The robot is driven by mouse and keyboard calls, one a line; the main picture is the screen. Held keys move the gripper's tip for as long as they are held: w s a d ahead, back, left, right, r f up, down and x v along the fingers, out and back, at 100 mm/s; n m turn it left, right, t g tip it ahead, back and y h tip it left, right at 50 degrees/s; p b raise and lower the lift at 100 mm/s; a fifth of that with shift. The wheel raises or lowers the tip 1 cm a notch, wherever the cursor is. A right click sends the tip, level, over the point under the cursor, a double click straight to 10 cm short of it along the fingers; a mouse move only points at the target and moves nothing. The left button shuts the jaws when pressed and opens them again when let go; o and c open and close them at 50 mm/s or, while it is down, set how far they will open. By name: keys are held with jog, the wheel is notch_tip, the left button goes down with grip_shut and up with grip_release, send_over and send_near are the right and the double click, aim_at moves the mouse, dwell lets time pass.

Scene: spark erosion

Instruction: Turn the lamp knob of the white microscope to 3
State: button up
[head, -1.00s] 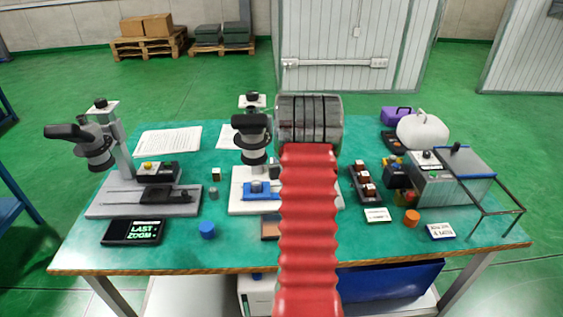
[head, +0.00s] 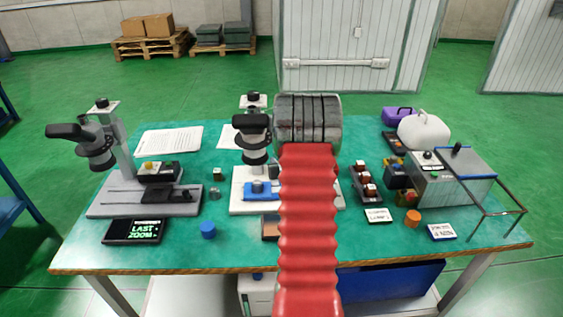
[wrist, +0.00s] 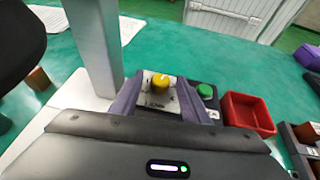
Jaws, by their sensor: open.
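The white microscope (head: 240,204) stands mid-table with a blue stage part on its white base. In the wrist view its pale post (wrist: 92,40) rises at left. Its yellow lamp knob (wrist: 160,80) sits on a pale marked plate. The knob bears a light mark near its top; the scale figures are too small to read. My gripper (wrist: 157,92) is open, with one finger on each side of the knob plate. I cannot tell whether the fingers touch the knob. In the head view my red-sleeved arm hides the knob and the gripper.
A green button (wrist: 205,90) and a red tray (wrist: 248,113) lie right of the knob. A dark block with brown-topped parts (head: 368,190) stands right of my arm. A grey microscope (head: 150,200) stands at left, with a blue cap (head: 208,229) in front.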

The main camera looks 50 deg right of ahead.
jog(key=shift+s, duration=0.1)
jog(key=v, duration=1.3)
jog(key=shift+s+a+r, duration=0.15)
jog(key=shift+a+r, duration=0.05)
jog(key=shift+r, duration=0.05)
